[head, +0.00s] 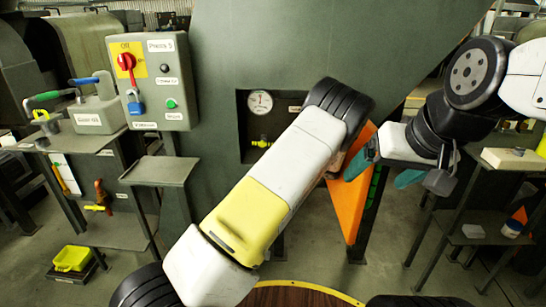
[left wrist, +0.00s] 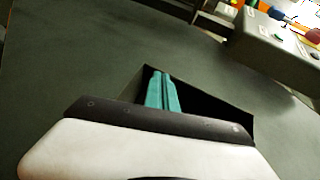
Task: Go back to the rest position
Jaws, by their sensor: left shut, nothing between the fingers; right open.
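The task names only the rest position of my arms. My right gripper (head: 373,180) comes in from the right in the head view, its two teal fingers spread apart with nothing seen between them. It shows in front of an orange chute panel (head: 352,212). My left arm rises from the bottom of the head view towards the big green machine (head: 290,45); its gripper is hidden there. In the left wrist view, my left gripper (left wrist: 162,75) has its teal fingers together and empty, seen against the dark opening (left wrist: 215,110) in the green machine.
A grey control box (head: 152,82) with a red switch and a blue padlock is at the left. A grey tool box (head: 97,110) sits beside it on a stand. A pressure gauge (head: 260,103) shows in the machine's recess. A side table (head: 490,212) stands at the right.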

